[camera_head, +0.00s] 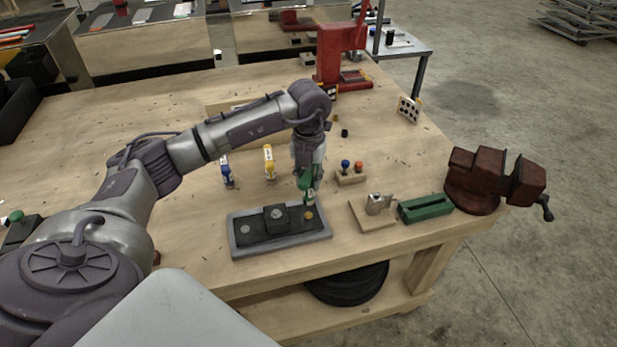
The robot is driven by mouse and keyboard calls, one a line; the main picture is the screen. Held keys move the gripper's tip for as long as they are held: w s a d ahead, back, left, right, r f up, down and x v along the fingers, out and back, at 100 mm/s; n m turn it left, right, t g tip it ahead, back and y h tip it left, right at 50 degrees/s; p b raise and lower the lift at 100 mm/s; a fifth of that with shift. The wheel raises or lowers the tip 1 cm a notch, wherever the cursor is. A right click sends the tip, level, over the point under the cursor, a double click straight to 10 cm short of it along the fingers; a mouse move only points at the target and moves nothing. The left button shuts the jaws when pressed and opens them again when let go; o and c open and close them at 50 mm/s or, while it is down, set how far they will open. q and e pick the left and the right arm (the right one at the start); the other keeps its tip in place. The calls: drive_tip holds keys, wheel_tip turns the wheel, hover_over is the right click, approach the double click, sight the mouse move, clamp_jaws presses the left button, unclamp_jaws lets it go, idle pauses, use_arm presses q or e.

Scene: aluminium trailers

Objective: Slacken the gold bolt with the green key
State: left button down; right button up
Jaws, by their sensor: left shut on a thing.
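The gold bolt (309,215) sits at the right end of a dark plate in a grey-rimmed tray (240,252) near the table's front edge. My left gripper (308,174) comes down from above, shut on the green key (307,191). The key points down just above or at the gold bolt; I cannot tell whether they touch. A silver bolt (245,229) is at the plate's left end, and a raised dark block (275,218) with a bolt is in the middle. My right gripper is not in view.
A blue key (226,172) and a yellow key (269,162) stand behind the tray. A small wooden block with blue and red knobs (351,176), a wooden board with a metal piece (372,215), a green block (425,208) and a dark red vise (492,180) are to the right.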

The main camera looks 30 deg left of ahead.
sight(309, 194)
use_arm(q)
drive_tip(key=shift+f+b, duration=0.75)
drive_tip(key=shift+f, duration=0.4)
drive_tip(key=shift+f+b, duration=1.4)
drive_tip(key=shift+f, duration=0.35)
drive_tip(key=shift+r, duration=0.15)
drive_tip(key=n+p, duration=0.1)
drive_tip(key=n, duration=0.1)
drive_tip(key=shift+n, duration=0.3)
drive_tip(key=n+p, duration=0.1)
drive_tip(key=n, duration=0.3)
drive_tip(key=shift+r, duration=0.15)
drive_tip(key=n+p, duration=0.5)
drive_tip(key=n, duration=0.6)
drive_tip(key=shift+r, duration=0.1)
drive_tip(key=n+p, duration=0.1)
drive_tip(key=n, duration=0.1)
drive_tip(key=shift+n, duration=0.4)
drive_tip(key=shift+f+n, duration=0.25)
drive_tip(key=shift+n, duration=0.45)
drive_tip(key=shift+p, duration=0.3)
